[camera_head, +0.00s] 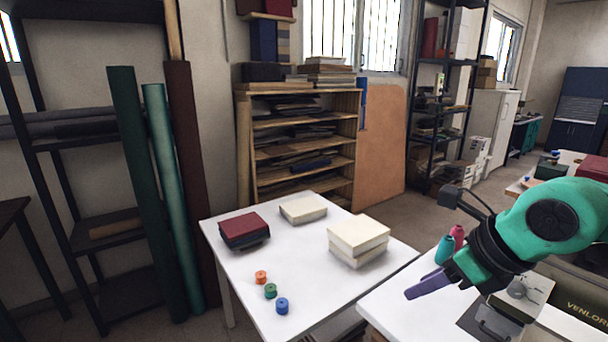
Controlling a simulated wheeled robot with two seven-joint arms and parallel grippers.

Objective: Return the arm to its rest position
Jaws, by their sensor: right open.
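My right arm, green with black joints, comes in from the right. Its gripper (437,283) is open above the near white table (388,304), with a purple finger pointing left and down. The other finger is hard to make out. I see nothing held between the fingers. A teal thread cone (444,249) and a pink thread cone (458,236) stand just behind the gripper. My left gripper is not in view.
The left white table (340,294) holds a dark red covered block (244,229), cream blocks (358,238) and small orange, green and blue spools (270,291). Rolls of cloth (147,190) lean at the left. A wooden shelf (245,150) stands behind.

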